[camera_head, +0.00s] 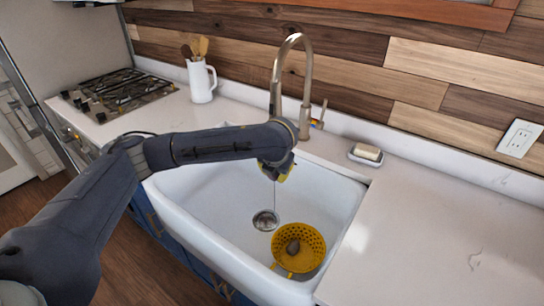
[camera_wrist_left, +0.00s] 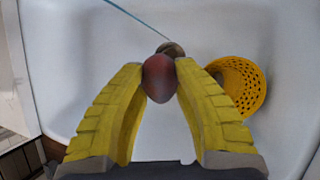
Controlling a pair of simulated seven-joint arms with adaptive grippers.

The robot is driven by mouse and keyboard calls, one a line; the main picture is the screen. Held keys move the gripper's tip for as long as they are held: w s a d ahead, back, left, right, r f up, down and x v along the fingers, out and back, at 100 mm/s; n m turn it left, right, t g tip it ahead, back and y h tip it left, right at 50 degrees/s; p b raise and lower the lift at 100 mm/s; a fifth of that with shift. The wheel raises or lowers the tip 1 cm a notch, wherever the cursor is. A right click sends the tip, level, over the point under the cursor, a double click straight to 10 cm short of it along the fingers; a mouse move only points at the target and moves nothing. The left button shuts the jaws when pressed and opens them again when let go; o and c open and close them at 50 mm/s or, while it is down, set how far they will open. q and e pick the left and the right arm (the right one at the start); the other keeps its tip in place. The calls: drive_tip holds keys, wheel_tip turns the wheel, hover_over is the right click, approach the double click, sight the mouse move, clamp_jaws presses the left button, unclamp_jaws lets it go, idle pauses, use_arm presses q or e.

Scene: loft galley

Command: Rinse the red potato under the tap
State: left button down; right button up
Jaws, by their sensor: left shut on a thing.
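The red potato (camera_wrist_left: 159,80) is between the yellow fingertips of my left gripper (camera_wrist_left: 160,84), which is shut on it. In the head view my left gripper (camera_head: 280,172) is over the white sink (camera_head: 205,195), just below the spout of the tap (camera_head: 308,82); the potato is hidden or too small to make out there. A thin line of water (camera_head: 275,196) shows below the gripper, down toward the drain (camera_head: 265,220). In the left wrist view the water (camera_wrist_left: 135,18) runs beyond the potato; I cannot tell whether it touches it. My right gripper is not in view.
A soap dish (camera_head: 366,155) sits right of the tap. A white jug (camera_head: 201,82) with utensils and a stove (camera_head: 118,92) are left. The right counter (camera_head: 440,240) is clear.

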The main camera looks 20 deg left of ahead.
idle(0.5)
use_arm(q)
drive_tip(key=s+d+r, duration=0.1)
drive_tip(key=s+r, duration=0.3)
drive_tip(key=shift+s+d, duration=0.2)
drive_tip(key=shift+s, duration=0.2)
idle(0.6)
